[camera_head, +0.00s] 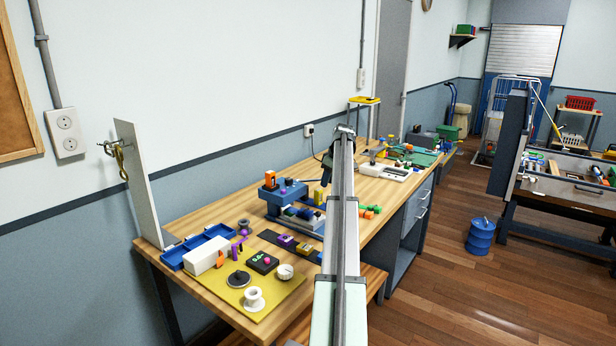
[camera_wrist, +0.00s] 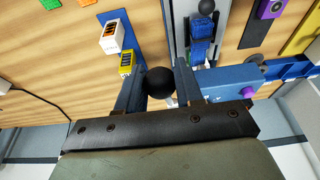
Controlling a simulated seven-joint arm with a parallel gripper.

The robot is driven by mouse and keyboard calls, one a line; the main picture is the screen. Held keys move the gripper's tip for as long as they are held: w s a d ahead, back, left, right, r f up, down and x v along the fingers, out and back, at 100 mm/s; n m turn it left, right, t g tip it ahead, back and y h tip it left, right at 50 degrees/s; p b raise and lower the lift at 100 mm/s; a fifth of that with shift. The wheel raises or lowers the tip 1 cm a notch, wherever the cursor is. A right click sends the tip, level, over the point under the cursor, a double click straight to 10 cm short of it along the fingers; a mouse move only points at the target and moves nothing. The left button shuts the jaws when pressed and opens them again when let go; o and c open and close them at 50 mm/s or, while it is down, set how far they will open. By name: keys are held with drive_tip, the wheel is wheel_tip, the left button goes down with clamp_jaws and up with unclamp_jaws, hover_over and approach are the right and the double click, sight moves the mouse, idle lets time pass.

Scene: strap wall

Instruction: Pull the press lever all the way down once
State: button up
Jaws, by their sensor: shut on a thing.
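The blue press (camera_head: 284,193) stands on the wooden workbench in the middle of the head view. Part of its blue body (camera_wrist: 228,82) shows right of the jaws in the wrist view. A round black knob (camera_wrist: 161,88), which looks like the end of the press lever, sits between the two fingers of my gripper (camera_wrist: 158,76). The jaws are shut on it. In the head view my gripper (camera_head: 326,172) is just right of the press, partly hidden by my arm. A thin dark rod runs from the press toward it; its exact angle is hard to tell.
A yellow mat (camera_head: 258,300) with several small parts and a blue tray (camera_head: 196,246) lie at the bench's near left. A yellow-topped block (camera_wrist: 127,62) stands close to the left finger. A white scale (camera_head: 385,171) and a green mat (camera_head: 418,158) lie farther back.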

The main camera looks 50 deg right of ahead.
drive_tip(key=shift+s+f, duration=0.1)
drive_tip(key=shift+f, duration=0.05)
drive_tip(key=shift+s+f, duration=0.15)
drive_tip(key=shift+f, duration=0.7)
drive_tip(key=shift+s+f, duration=0.15)
drive_tip(key=shift+f, duration=0.75)
drive_tip(key=shift+s+f, duration=0.1)
drive_tip(key=shift+f, duration=1.35)
drive_tip(key=shift+f, duration=1.25)
